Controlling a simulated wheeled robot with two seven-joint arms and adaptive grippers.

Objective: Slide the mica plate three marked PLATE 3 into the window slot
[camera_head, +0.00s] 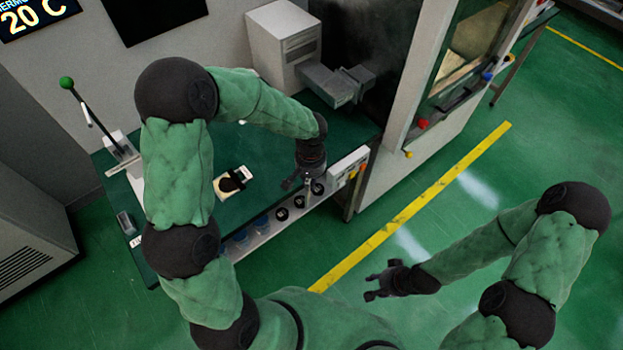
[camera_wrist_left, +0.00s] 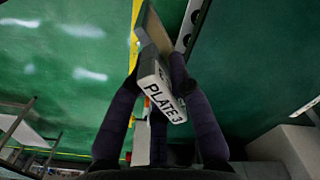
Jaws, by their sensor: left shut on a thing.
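The mica plate marked PLATE 3 (camera_wrist_left: 163,92) is between the fingertips of my left gripper (camera_wrist_left: 158,78) in the left wrist view, its label facing the camera. The gripper is shut on it. In the head view my left gripper (camera_head: 303,184) points down above the front edge of the green bench (camera_head: 262,205), and the plate is too small to make out there. My right gripper (camera_head: 376,287) hangs empty over the floor, its fingers apart. A grey waveguide block (camera_head: 330,84) stands at the back of the bench; I cannot make out the window slot.
A row of dark round holders (camera_head: 282,214) runs along the bench front. A pale tray with a dark piece (camera_head: 233,181) lies on the bench. A lever with a green knob (camera_head: 67,83) stands at left, a white cabinet (camera_head: 283,45) behind. The floor beyond the yellow line (camera_head: 415,205) is clear.

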